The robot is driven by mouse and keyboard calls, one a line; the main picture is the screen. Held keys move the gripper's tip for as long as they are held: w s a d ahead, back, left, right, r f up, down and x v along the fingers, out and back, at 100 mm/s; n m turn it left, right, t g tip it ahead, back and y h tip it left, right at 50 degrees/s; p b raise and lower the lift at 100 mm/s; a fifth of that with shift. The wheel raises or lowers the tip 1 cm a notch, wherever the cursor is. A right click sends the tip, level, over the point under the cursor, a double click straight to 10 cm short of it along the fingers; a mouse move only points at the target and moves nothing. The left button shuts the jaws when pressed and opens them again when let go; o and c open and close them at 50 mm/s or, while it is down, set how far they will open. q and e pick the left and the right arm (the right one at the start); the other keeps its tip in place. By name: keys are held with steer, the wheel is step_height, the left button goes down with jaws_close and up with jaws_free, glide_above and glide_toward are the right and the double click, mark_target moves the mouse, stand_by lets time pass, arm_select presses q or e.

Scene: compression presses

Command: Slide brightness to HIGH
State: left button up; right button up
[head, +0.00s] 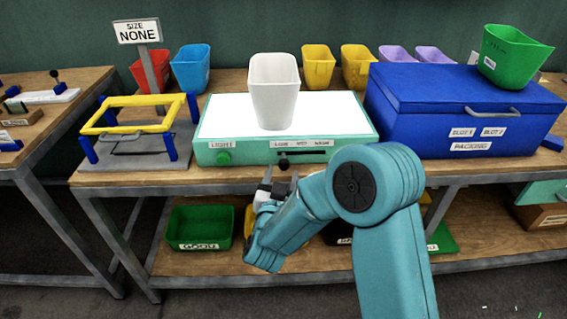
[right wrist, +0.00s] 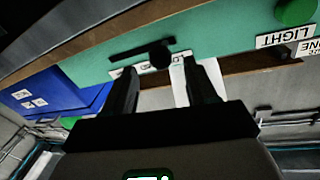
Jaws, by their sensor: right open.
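The green light box (head: 212,130) has a glowing white top and sits on the bench. A dark slider knob (head: 284,163) stands at the left end of its black slot, below the LOW part of the label strip (head: 300,143). The knob shows dark in the right wrist view (right wrist: 160,54), where the box front appears upside down. My right gripper (head: 279,178) is open just below and in front of the knob. Its two fingers (right wrist: 162,82) point toward the knob, with nothing between them that I can make out. My left gripper is out of view.
A white bin (head: 274,92) stands on the lit top. A green round button (head: 223,158) is left of the slider. A yellow frame (head: 130,115) stands at left, a blue packing box (head: 450,110) at right. The slot's right side is clear.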

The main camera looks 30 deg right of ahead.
mark_target(283, 168)
steer(key=x, duration=0.5)
steer(key=shift+w+d, duration=0.1)
steer(key=shift+w, duration=0.05)
